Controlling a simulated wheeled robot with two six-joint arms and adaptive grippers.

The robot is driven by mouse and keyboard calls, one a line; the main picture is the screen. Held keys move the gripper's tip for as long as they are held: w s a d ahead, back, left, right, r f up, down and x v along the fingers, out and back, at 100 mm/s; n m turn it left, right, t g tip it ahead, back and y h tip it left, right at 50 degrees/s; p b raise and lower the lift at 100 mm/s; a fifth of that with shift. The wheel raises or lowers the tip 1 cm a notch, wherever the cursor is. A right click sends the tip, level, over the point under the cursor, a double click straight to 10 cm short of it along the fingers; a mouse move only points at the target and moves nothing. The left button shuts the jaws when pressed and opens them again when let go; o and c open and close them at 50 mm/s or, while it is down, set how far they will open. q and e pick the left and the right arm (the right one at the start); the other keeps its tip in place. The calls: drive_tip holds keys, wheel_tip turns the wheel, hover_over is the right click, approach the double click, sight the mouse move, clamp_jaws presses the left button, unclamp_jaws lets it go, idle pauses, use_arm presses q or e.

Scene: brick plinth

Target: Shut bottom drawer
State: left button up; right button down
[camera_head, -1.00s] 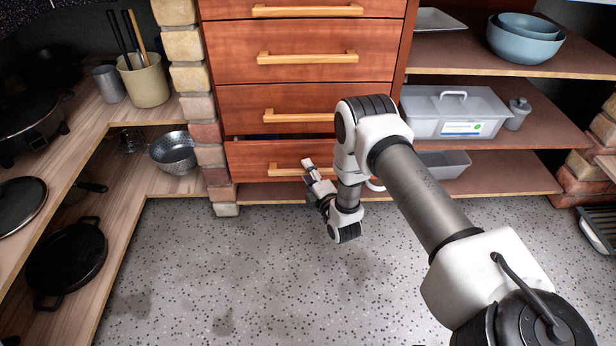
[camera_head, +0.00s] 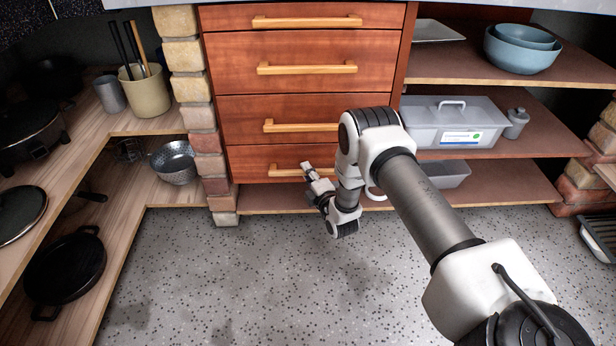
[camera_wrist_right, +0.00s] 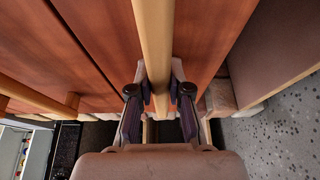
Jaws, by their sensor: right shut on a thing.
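The bottom drawer (camera_head: 252,160) is the lowest red-brown front in the head view. It looks flush with the drawers above, and no open gap shows above it. Its light wooden bar handle (camera_head: 284,172) runs across the front. My right gripper (camera_head: 308,168) is at this handle, partly hidden by my arm. In the right wrist view, the handle (camera_wrist_right: 154,45) runs between the two dark finger pads of the right gripper (camera_wrist_right: 160,92), which are shut on it. My left gripper is in neither view.
Other drawers with bar handles (camera_head: 306,68) sit above. A brick pillar (camera_head: 207,142) stands left of the drawers. Shelves on the right hold a grey lidded box (camera_head: 450,108) and blue bowls (camera_head: 522,52). The speckled floor (camera_head: 230,270) in front is clear.

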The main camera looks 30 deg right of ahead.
drive_tip(key=c, duration=1.1)
unclamp_jaws()
drive_tip(key=shift+w+d, duration=0.15)
drive_tip(key=shift+w, duration=0.1)
drive_tip(key=s, duration=0.4)
drive_tip(key=s+a, duration=0.1)
drive_tip(key=s, duration=0.3)
drive_tip(key=s+a, duration=0.1)
drive_tip(key=s, duration=0.3)
